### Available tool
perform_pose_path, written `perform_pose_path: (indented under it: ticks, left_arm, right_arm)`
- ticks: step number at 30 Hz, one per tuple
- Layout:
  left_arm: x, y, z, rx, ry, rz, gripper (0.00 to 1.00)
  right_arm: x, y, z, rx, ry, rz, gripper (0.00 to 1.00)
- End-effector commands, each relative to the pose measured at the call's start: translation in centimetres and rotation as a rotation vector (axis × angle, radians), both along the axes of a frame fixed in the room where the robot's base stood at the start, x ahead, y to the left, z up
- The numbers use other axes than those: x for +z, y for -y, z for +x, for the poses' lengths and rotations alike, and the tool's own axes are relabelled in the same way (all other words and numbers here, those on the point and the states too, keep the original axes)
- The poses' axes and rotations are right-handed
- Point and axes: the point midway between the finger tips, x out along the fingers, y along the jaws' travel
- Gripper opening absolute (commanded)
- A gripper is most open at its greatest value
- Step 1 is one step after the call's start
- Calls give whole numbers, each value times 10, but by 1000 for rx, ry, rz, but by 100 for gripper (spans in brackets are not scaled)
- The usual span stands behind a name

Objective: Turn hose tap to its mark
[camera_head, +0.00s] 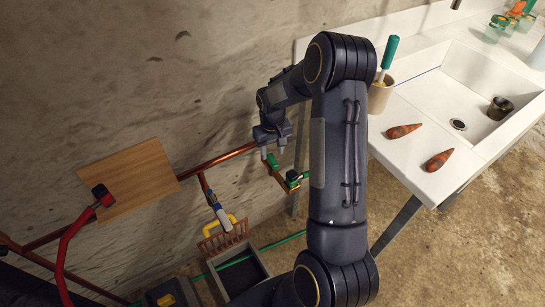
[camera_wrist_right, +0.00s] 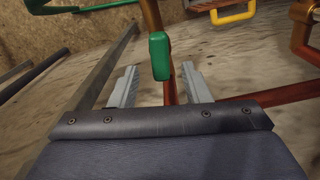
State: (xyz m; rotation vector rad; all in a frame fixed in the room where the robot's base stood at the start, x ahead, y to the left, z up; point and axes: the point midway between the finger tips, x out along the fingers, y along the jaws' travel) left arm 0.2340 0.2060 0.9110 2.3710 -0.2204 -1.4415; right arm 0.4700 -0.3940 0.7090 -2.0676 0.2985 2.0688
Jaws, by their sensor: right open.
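The hose tap (camera_head: 271,161) has a small green handle and sits on the copper pipework by the wall, left of my right forearm in the head view. In the right wrist view its green handle (camera_wrist_right: 159,56) stands upright in front of the copper pipe. My right gripper (camera_head: 281,147) is just above the tap in the head view. In the wrist view its two grey fingers (camera_wrist_right: 158,84) are apart, with the handle ahead of the gap between them. I see nothing held, and I cannot make out the mark. My left gripper is not in view.
A copper pipe (camera_head: 230,156) runs along the wall past a wooden board (camera_head: 128,178). A white-handled valve (camera_head: 220,216) hangs left of the tap above a grey bin (camera_head: 243,272). The white sink counter (camera_head: 418,172) with two orange-brown pieces stands right of my arm.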

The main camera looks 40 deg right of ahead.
Motion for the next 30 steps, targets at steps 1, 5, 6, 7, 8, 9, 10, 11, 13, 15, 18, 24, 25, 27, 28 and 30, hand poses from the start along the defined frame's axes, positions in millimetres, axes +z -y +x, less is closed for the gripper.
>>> perform_pose_path:
  ticks: [1,5,6,7,8,9,10,11,13,15,18,24,25,27,28,30]
  left_arm:
    - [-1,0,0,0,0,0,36]
    - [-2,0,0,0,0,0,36]
    - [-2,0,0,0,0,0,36]
    - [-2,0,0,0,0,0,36]
    - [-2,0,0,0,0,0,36]
    - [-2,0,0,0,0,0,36]
    - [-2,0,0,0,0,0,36]
    - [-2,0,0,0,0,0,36]
    - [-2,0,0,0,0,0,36]
    - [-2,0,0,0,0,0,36]
    - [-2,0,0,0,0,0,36]
    - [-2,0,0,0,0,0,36]
    - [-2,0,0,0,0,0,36]
    - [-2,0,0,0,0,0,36]
    - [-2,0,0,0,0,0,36]
    - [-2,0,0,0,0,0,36]
  right_arm:
    - [-10,0,-1,0,-3,1,43]
    - [-25,0,0,0,-1,0,43]
    - [-28,0,0,1,-2,1,43]
    - [-30,0,0,1,-1,0,43]
    - [-31,0,0,1,-1,0,43]
    - [-32,0,0,1,1,1,43]
    - [-33,0,0,1,1,1,43]
    - [-33,0,0,1,1,1,43]
    - [-33,0,0,1,2,0,43]
    - [-33,0,0,1,2,0,43]
    - [-33,0,0,1,1,1,38]
    - [-33,0,0,1,1,1,12]
    - [-33,0,0,1,1,1,8]
    - [-33,0,0,1,1,1,0]
    - [-33,0,0,1,1,1,0]
    - [-33,0,0,-1,1,1,0]
